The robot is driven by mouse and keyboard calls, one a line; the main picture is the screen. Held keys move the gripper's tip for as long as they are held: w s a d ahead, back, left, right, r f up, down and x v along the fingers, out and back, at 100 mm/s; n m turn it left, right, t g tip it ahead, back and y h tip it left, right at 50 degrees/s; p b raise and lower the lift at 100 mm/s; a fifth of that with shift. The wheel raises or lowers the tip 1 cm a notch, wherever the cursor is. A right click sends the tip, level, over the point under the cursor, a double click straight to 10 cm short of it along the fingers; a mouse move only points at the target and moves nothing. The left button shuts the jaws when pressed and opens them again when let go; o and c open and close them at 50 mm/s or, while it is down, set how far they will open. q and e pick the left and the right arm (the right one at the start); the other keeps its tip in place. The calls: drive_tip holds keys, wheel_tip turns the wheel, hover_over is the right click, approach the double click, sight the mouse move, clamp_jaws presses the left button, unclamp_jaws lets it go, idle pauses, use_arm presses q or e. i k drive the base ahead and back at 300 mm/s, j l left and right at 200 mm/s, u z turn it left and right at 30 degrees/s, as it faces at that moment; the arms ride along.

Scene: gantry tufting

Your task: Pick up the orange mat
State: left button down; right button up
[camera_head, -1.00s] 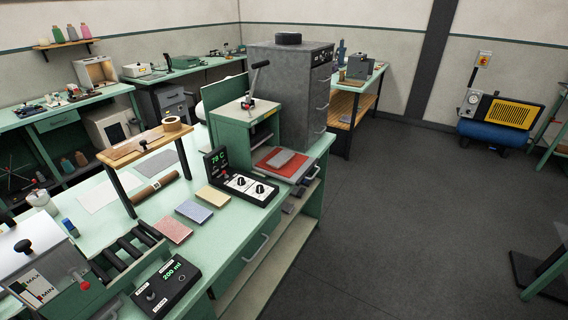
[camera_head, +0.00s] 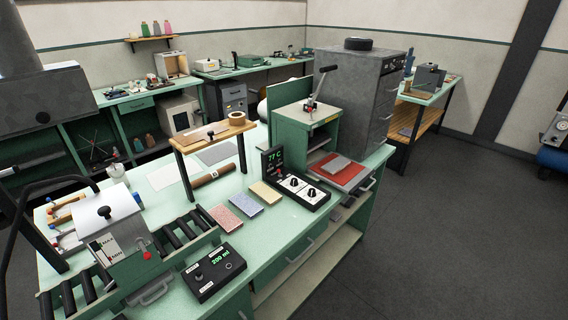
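A red-orange flat piece (camera_head: 347,176) lies at the front of the green lever press at the right end of the green bench, with a grey block (camera_head: 337,164) on top of it. I cannot tell whether it is a mat or part of the press. Three small flat pads lie in a row on the bench: a pink-red one (camera_head: 222,217), a blue one (camera_head: 246,204) and a beige one (camera_head: 265,192). No other clearly orange mat shows. Neither of my grippers is in view.
The green lever press (camera_head: 310,122) stands beside a tall grey cabinet (camera_head: 362,85). A control box reading 77 C (camera_head: 302,190), another reading 200 ml (camera_head: 215,270), a roller conveyor (camera_head: 178,232) and a small wooden stand (camera_head: 215,134) occupy the bench.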

sight(336, 164)
drive_tip(key=i+l+u, duration=0.15)
drive_tip(key=l+u, duration=0.15)
drive_tip(key=u, duration=0.15)
drive_tip(key=l+u, duration=0.45)
drive_tip(key=i+l+u, duration=0.1)
drive_tip(key=l+u, duration=0.15)
drive_tip(key=u, duration=0.2)
drive_tip(key=l+u, duration=0.45)
drive_tip(key=k+l+u, duration=0.1)
drive_tip(key=l+u, duration=0.15)
drive_tip(key=u, duration=0.2)
